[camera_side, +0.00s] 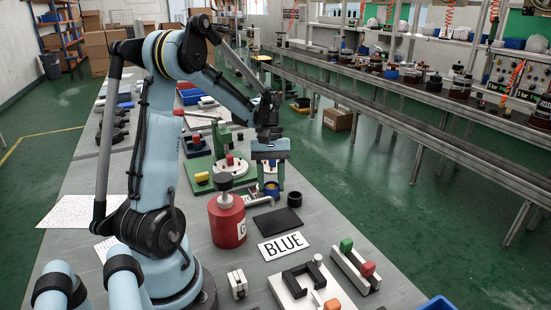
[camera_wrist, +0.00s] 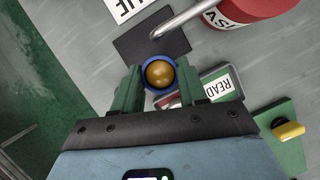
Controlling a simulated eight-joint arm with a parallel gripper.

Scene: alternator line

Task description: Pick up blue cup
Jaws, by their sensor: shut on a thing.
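The blue cup (camera_wrist: 160,90) shows in the wrist view as a round blue rim around a gold, rounded inside. It sits between the two green fingers of my gripper (camera_wrist: 160,78), which are shut on it from both sides. In the side view my gripper (camera_side: 270,184) points down over the table, and the cup (camera_side: 271,190) shows small and partly covered between the fingertips. Whether its base touches the table is hard to tell.
A dark mat (camera_side: 277,222) and a card reading BLUE (camera_side: 284,246) lie nearby. A red bottle (camera_side: 227,221) with a grey spout stands to the left, and a black round part (camera_side: 294,199) to the right.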

